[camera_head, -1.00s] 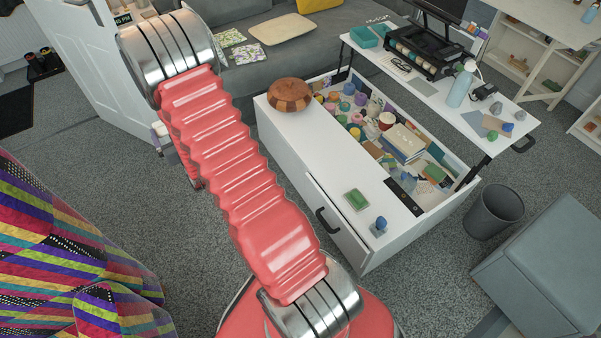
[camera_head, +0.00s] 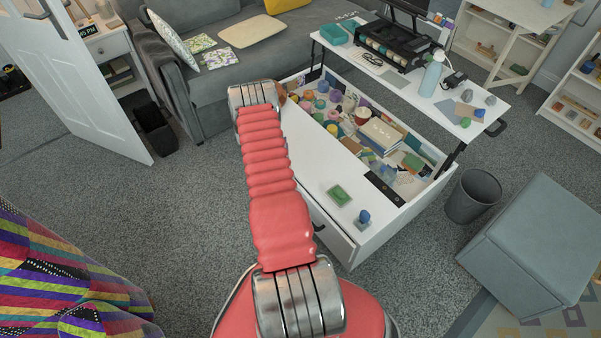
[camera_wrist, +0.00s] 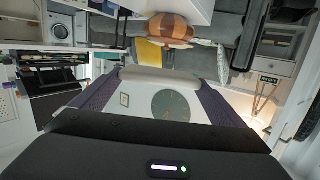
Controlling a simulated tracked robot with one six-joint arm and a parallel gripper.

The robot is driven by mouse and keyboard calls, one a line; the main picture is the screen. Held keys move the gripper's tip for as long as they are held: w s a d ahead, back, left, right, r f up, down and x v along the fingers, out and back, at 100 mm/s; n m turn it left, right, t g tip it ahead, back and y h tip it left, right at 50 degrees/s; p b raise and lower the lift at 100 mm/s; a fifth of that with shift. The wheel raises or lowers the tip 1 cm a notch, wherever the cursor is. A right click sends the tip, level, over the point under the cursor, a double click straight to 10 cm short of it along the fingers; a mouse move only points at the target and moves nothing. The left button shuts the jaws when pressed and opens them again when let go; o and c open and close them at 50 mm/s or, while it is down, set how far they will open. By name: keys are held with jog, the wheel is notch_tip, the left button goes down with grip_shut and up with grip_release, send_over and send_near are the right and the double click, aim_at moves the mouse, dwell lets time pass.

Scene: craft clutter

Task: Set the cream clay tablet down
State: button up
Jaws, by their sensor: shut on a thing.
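In the wrist view the cream clay tablet (camera_wrist: 160,77) shows as a pale, rounded band between the tips of the two dark purple fingers. My gripper (camera_wrist: 158,82) is shut on it and holds it clear of any surface I can make out. In the head view my gripper and the tablet are not visible; my red arm reaches away toward the sofa side of the white coffee table (camera_head: 317,178).
On the table's near strip stand a green block (camera_head: 338,195) and a small blue item (camera_head: 364,217). Its open storage is crowded with craft jars and books. A grey bin (camera_head: 472,197) and grey ottoman (camera_head: 535,245) stand right.

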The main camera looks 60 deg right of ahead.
jog(key=s+d+f+m+g, duration=0.1)
jog(key=s+d+f, duration=0.1)
jog(key=s+f, duration=0.2)
jog(key=s+d+f+m+g+h, duration=0.1)
jog(key=s+d+f, duration=0.1)
jog(key=s, duration=0.6)
jog(key=shift+f+g, duration=0.4)
jog(key=shift+f, duration=0.5)
jog(key=shift+f, duration=0.1)
send_over(300, 177)
jog(key=shift+d+f, duration=0.1)
jog(key=shift+f, duration=2.7)
jog(key=shift+f, duration=2.05)
jog(key=shift+f, duration=0.1)
jog(key=o, duration=0.9)
